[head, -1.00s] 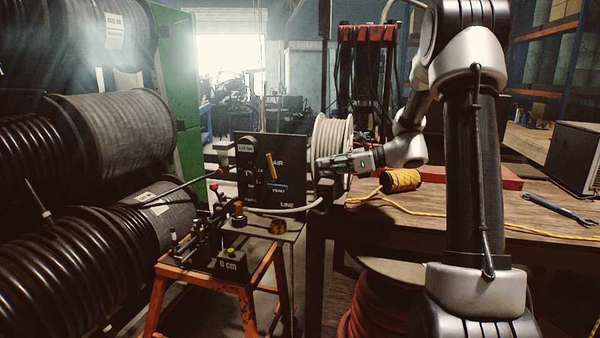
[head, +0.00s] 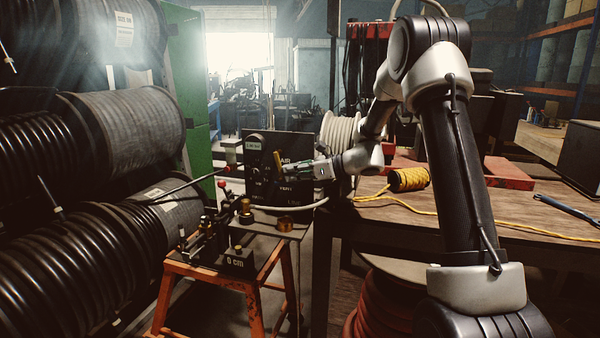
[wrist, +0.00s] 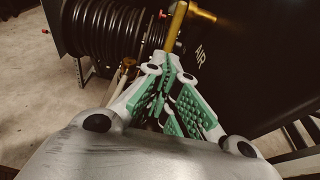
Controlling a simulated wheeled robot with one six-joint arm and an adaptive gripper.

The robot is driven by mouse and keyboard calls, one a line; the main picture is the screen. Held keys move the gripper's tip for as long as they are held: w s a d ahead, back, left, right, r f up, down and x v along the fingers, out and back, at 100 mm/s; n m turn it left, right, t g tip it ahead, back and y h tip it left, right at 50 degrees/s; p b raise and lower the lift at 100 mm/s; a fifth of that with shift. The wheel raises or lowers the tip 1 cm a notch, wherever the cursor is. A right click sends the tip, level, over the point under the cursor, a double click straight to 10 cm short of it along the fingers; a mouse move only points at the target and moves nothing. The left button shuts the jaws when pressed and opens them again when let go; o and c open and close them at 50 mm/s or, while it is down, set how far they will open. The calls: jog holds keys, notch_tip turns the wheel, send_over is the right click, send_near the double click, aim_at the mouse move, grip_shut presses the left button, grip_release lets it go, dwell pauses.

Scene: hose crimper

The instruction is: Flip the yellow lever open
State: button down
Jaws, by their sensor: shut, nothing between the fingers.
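A crimping tool with red-tipped handles and a block marked 0 cm (head: 237,262) stand on the stand in front of the panel. Large black hose reels (head: 70,230) fill the left. A wooden bench (head: 450,215) with yellow rope (head: 408,180) lies to the right.

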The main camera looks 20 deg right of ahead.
jog(key=shift+a, duration=0.1)
jog(key=shift+w+a+f+t+y, duration=0.2)
jog(key=shift+f+t+y, duration=0.1)
jog(key=shift+y, duration=0.1)
jog(key=shift+r, duration=0.1)
jog(key=shift+d, duration=0.1)
jog(key=shift+s+d, duration=0.15)
jog(key=shift+d, duration=0.1)
jog(key=r+v, duration=0.1)
jog(key=v, duration=1.3)
jog(key=x, duration=1.4)
jog(key=shift+a+f, duration=0.15)
jog(key=shift+f, duration=0.3)
